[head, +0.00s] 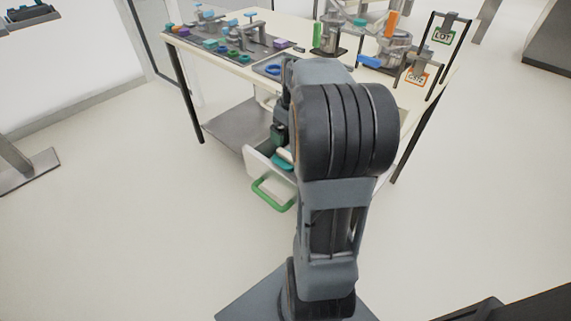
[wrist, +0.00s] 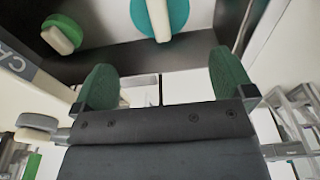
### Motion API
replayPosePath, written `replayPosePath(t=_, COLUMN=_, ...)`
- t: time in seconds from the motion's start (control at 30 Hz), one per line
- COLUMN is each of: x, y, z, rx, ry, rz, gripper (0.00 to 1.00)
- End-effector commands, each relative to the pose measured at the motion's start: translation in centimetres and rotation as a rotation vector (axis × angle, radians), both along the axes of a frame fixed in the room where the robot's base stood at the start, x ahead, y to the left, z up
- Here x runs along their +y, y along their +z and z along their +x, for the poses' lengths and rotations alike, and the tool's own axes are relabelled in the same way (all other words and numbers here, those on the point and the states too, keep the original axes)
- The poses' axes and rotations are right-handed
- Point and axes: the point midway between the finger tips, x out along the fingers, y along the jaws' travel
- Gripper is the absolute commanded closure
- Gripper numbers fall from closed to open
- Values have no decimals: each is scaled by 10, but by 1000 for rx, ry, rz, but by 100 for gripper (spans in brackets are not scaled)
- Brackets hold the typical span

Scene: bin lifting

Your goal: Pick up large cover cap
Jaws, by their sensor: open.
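In the wrist view, a teal round cap (wrist: 178,12) with a cream bar-shaped grip lies in a dark-floored drawer, cut off by the top edge. It looks the larger of two caps and seems to be the large cover cap. A smaller green cap (wrist: 68,24) with a cream grip lies to its left. My gripper (wrist: 164,75) is open and empty, its two green fingers apart and short of the teal cap in the picture. In the head view the teal cap (head: 284,162) shows in the drawer, partly hidden by my arm.
The pulled-out white drawer (head: 259,166) has a green handle (head: 268,196). Its wall stands close to my fingers. The table (head: 240,70) above carries fixtures and coloured parts. A grey lower shelf (head: 222,127) is left of the drawer. The floor in front is clear.

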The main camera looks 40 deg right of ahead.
Motion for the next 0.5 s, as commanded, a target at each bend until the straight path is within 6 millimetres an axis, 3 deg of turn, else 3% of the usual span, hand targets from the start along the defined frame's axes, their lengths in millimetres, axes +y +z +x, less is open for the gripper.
replayPosePath(t=0.03, x=1, y=-13, z=1, rx=4, ry=2, rz=3, gripper=0)
replayPosePath(t=0.2, x=2, y=-40, z=5, rx=2, ry=4, rz=2, gripper=0)
replayPosePath(t=0.5, x=4, y=-62, z=8, rx=0, ry=4, rz=1, gripper=0)
